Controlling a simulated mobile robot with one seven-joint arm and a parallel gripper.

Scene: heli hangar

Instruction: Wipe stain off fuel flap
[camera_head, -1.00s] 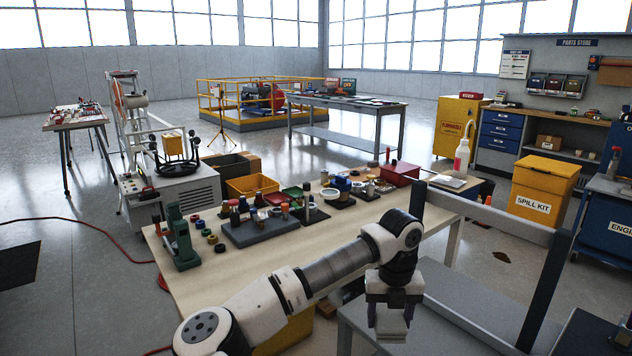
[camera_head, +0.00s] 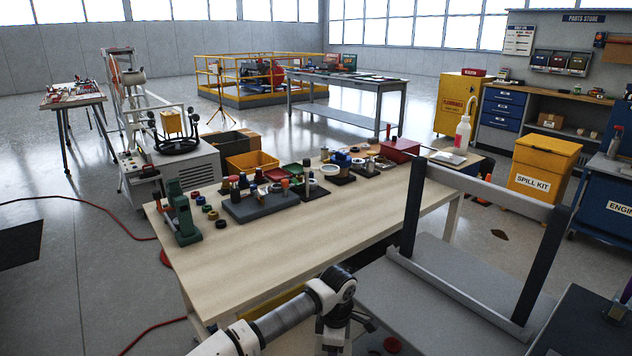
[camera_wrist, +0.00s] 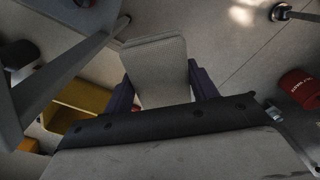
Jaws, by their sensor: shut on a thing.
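My gripper (camera_wrist: 162,82) is shut on a flat, light grey pad or folded cloth (camera_wrist: 155,52), held between its two dark fingers in the wrist view. In the head view my arm reaches in at the bottom middle. The gripper's fingers and the pad cannot be made out there. I cannot pick out a fuel flap or a stain in either view.
A wooden workbench (camera_head: 300,258) with several small parts stands ahead. To its right is a grey platform (camera_head: 385,285) with a dark upright frame (camera_head: 412,210). A yellow spill kit bin (camera_head: 540,170) stands further right. The wrist view shows a red container (camera_wrist: 300,90).

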